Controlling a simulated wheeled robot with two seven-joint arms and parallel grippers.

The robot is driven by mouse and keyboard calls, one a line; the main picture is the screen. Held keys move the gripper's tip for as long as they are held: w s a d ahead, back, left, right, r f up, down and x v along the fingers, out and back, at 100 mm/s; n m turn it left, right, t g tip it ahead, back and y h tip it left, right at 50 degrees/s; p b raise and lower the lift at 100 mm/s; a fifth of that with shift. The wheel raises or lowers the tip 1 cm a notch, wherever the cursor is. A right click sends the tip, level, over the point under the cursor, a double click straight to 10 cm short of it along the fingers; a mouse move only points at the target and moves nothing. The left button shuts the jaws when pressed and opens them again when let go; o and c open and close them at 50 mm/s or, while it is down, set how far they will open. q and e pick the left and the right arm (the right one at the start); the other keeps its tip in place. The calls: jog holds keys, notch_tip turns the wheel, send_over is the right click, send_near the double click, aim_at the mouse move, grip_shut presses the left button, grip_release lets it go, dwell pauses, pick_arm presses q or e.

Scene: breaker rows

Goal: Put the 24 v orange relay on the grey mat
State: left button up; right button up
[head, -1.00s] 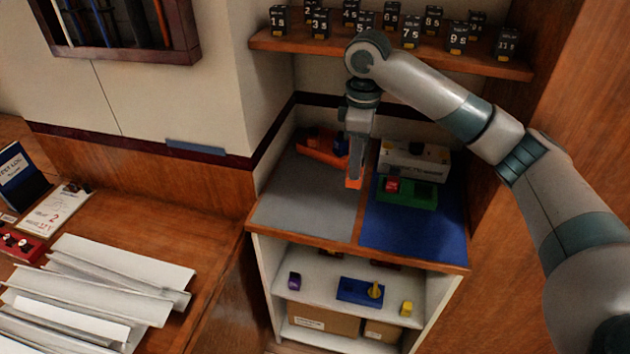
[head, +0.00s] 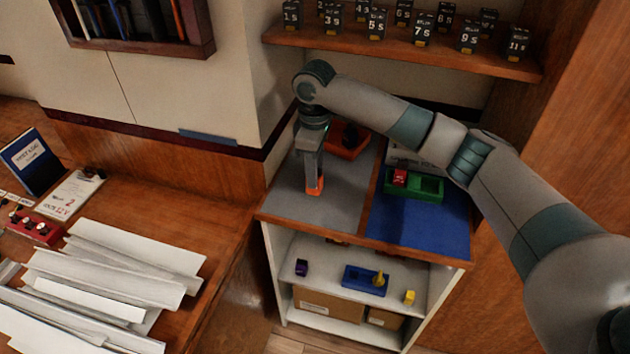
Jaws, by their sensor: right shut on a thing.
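My right gripper (head: 314,180) points down over the grey mat (head: 340,205), which covers the left half of the cabinet top. It is shut on a small orange relay (head: 315,186), which shows between and below its fingertips. The relay is at or just above the mat's surface; I cannot tell whether it touches. Its voltage marking is too small to read. My left gripper is not in view.
An orange tray (head: 347,142) sits behind the gripper. A blue mat (head: 415,229) on the right bears a green tray (head: 428,188) with a red block (head: 400,177). A shelf (head: 400,59) with several numbered black blocks hangs above. The grey mat's front is clear.

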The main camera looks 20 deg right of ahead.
jog(key=shift+f+p, duration=0.4)
jog(key=shift+f, duration=0.25)
jog(key=shift+f+p, duration=0.35)
jog(key=shift+f, duration=1)
jog(key=o, duration=1.1)
jog(key=shift+f, duration=0.15)
